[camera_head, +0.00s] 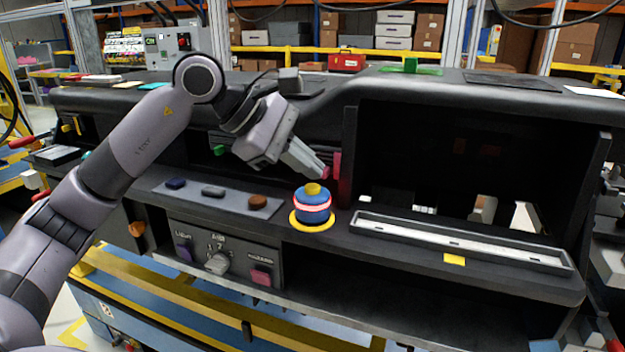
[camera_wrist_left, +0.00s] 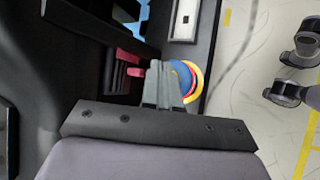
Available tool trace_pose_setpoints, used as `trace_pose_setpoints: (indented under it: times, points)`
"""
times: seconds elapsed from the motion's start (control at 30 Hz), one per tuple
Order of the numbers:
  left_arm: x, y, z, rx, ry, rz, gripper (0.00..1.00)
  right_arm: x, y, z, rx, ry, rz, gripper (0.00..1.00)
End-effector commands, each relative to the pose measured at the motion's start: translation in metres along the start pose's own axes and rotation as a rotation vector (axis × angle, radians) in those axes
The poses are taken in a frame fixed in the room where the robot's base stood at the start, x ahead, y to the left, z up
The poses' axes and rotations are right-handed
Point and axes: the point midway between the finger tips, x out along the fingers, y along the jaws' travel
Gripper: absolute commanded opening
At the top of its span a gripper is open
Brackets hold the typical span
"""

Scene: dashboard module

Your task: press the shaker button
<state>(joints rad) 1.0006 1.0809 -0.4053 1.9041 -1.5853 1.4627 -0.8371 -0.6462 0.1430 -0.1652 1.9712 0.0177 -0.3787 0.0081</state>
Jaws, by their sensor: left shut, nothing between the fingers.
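A round blue device with a yellow top button (camera_head: 313,189) and a glowing pale red band stands on a yellow ring (camera_head: 300,224) on the dashboard ledge; I take it for the shaker. It also shows in the wrist view as blue and yellow rings (camera_wrist_left: 185,78), partly hidden behind my fingers. My left gripper (camera_head: 322,172) is shut and empty. Its fingertips are just above the yellow top in the picture, near a red upright part (camera_head: 343,180); whether they touch anything I cannot tell. The shut fingers show in the wrist view (camera_wrist_left: 160,68).
Left of the blue device is a panel with several dark buttons (camera_head: 213,192). Below it is a lower panel with a knob (camera_head: 217,263) and a red switch (camera_head: 261,275). To the right lie a long pale tray (camera_head: 450,238) and a dark screen recess (camera_head: 480,150).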

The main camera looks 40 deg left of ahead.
Motion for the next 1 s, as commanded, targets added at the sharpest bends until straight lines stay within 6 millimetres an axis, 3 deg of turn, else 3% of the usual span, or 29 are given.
trace_pose_setpoints:
  times: [0.43, 1.0]
  points:
    - [-0.005, 0.004, 0.003, 0.0, 0.0, 0.001, 0.0, -0.004, 0.0, -0.005, 0.0, -0.001, 0.0, 0.0]
    - [-0.038, 0.028, 0.028, -0.001, 0.0, 0.0, 0.0, -0.029, 0.0, -0.039, 0.0, -0.001, 0.0, 0.0]
